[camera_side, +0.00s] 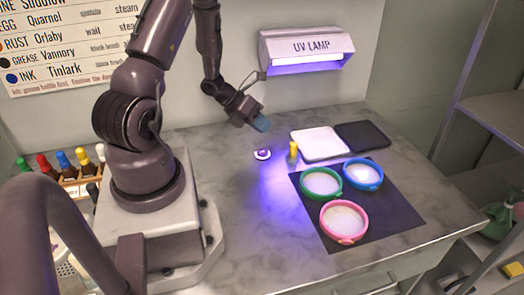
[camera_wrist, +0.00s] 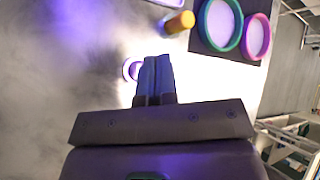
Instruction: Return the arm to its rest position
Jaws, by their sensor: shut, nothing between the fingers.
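My gripper (camera_side: 261,124) hangs in the air above the marble counter, left of and below the UV lamp (camera_side: 306,48). In the wrist view its blue fingertips (camera_wrist: 155,68) are together with nothing between them. Below it on the counter lies a small round white piece with a purple centre (camera_side: 262,154), apart from the fingers. In the wrist view the fingers partly cover this piece (camera_wrist: 131,68).
A small yellow cylinder (camera_side: 293,151) stands near a white tray (camera_side: 319,143) and a black tray (camera_side: 362,136). Green (camera_side: 321,182), blue (camera_side: 362,174) and pink (camera_side: 343,221) rings with pale cloth lie on a dark mat (camera_side: 399,217). Dropper bottles (camera_side: 63,160) stand at left.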

